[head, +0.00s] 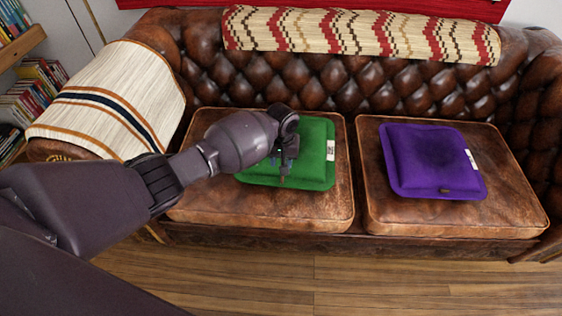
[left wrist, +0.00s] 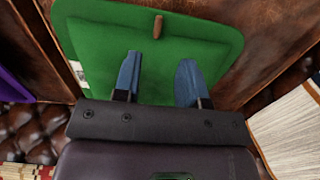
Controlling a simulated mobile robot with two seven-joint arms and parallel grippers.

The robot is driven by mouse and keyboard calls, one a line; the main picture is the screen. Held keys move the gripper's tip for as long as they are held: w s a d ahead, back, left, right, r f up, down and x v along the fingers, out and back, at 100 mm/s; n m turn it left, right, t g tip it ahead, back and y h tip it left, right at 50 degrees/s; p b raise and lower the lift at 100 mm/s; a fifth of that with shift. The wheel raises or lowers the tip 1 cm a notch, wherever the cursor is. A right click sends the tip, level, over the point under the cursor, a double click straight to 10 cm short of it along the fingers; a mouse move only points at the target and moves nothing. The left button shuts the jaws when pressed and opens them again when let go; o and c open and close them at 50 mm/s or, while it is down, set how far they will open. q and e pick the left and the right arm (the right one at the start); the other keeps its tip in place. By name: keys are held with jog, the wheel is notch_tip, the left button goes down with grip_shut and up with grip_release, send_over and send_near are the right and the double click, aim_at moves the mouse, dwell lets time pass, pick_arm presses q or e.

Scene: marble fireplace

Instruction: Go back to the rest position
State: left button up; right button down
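My left arm reaches in from the left in the head view, and my left gripper (head: 284,172) is over the green cushion (head: 317,160). The left wrist view shows its two blue fingers (left wrist: 159,78) apart with nothing between them, above the green cushion (left wrist: 95,40). I cannot tell whether the fingertips touch the cushion. The green cushion lies flat on the left seat of the sofa, partly hidden by my gripper. A purple cushion (head: 430,160) lies flat on the right seat. My right gripper is in neither view.
The brown leather sofa (head: 260,212) has a tufted back with a patterned blanket (head: 360,34) over it. A striped cloth (head: 110,95) covers the left armrest. Bookshelves (head: 25,52) stand at the far left. The wooden floor (head: 330,285) in front is clear.

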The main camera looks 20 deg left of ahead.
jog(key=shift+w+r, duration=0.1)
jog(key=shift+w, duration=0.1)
